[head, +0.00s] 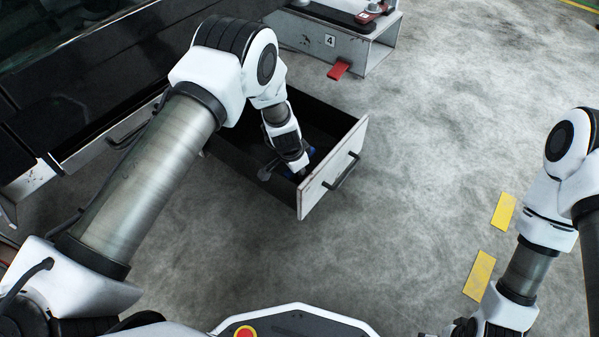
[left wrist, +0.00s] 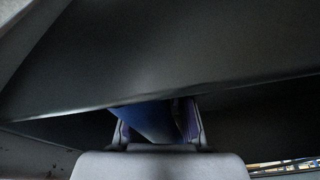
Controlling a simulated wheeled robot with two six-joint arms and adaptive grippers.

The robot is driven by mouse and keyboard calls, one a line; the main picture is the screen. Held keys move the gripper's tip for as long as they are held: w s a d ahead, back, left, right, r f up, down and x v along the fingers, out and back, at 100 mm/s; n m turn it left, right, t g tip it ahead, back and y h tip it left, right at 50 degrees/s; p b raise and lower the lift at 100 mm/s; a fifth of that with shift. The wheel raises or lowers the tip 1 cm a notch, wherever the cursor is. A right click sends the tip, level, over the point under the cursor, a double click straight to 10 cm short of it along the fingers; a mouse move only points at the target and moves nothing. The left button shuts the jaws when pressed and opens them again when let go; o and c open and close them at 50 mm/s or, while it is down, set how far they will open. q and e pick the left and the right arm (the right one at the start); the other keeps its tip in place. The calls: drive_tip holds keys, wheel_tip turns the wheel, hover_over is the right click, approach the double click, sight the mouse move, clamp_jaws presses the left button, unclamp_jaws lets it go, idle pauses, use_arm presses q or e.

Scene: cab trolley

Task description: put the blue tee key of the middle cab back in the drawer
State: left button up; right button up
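An open drawer (head: 331,168) with a pale front and a dark handle sticks out from the dark unit on the left. My left gripper (head: 291,174) reaches down inside it, behind the drawer front. Blue parts of the tee key (head: 312,151) show beside the gripper in the head view. In the left wrist view, the blue key (left wrist: 148,120) fills the gap between the two fingers of my left gripper (left wrist: 158,125), which looks shut on it. The key's lower part is hidden. My right gripper (head: 459,327) is only partly in view at the bottom edge, its fingers unclear.
A grey metal unit (head: 345,50) marked 4 stands at the top, with a red tab (head: 339,70) at its foot. Another pale drawer front (head: 110,138) is at the left. The concrete floor right of the drawer is clear, with yellow marks (head: 503,211).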

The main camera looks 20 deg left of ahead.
use_arm(q)
drive_tip(key=shift+o, duration=0.3)
drive_tip(key=shift+r, duration=0.15)
drive_tip(key=shift+r+p, duration=0.35)
drive_tip(key=p+v, duration=0.4)
drive_tip(key=v, duration=0.7)
drive_tip(key=shift+s+r, duration=0.15)
drive_tip(key=shift+r, duration=0.1)
